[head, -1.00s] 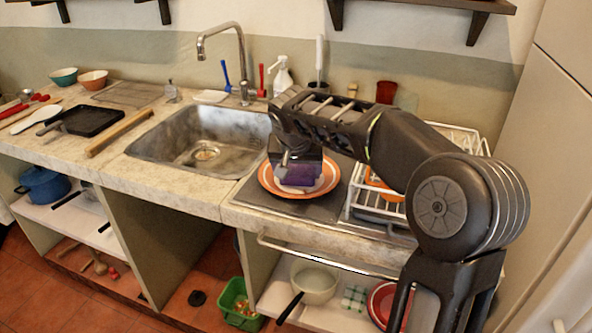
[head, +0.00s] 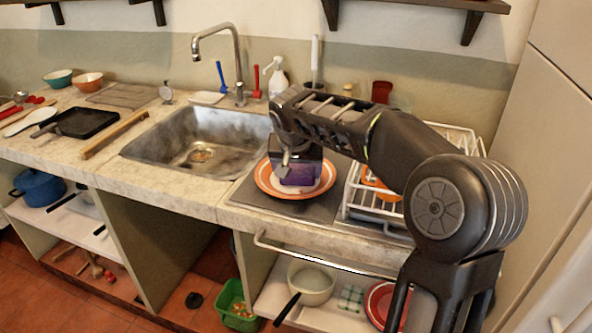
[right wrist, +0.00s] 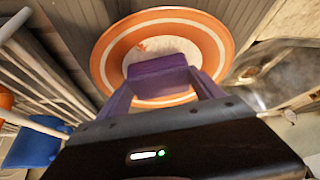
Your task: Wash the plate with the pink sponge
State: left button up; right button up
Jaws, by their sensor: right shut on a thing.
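An orange plate with white bands (head: 266,184) lies flat on the dark drainboard right of the sink. It also shows in the right wrist view (right wrist: 112,48), with a pale centre and a small reddish mark near its far inner edge. My right gripper (head: 298,176) points down over the plate's middle. It is shut on the sponge (right wrist: 158,77), a block that looks purple rather than pink here. The sponge is at the plate's centre; whether it presses on the surface I cannot tell. My left gripper is not in view.
A white dish rack (head: 352,200) stands close right of the plate. The metal sink (head: 165,155) with its tall faucet (head: 238,60) is on the left. A soap bottle (head: 278,82) and a dark red cup (head: 381,91) stand behind. A shelf hangs above.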

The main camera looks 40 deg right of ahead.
jog(key=shift+w+d, duration=0.25)
dwell(0.3)
jog(key=shift+w+a, duration=0.1)
jog(key=shift+w, duration=0.2)
jog(key=shift+w+a+f, duration=0.1)
jog(key=shift+a, duration=0.15)
dwell(0.6)
jog(key=shift+a, duration=0.3)
dwell(0.3)
jog(key=shift+s+a+b, duration=0.1)
jog(key=shift+s+b, duration=0.2)
jog(key=shift+b, duration=0.2)
jog(key=shift+s, duration=0.1)
jog(key=shift+s, duration=0.15)
jog(key=shift+s+d+b, duration=0.1)
jog(key=shift+d+b, duration=0.2)
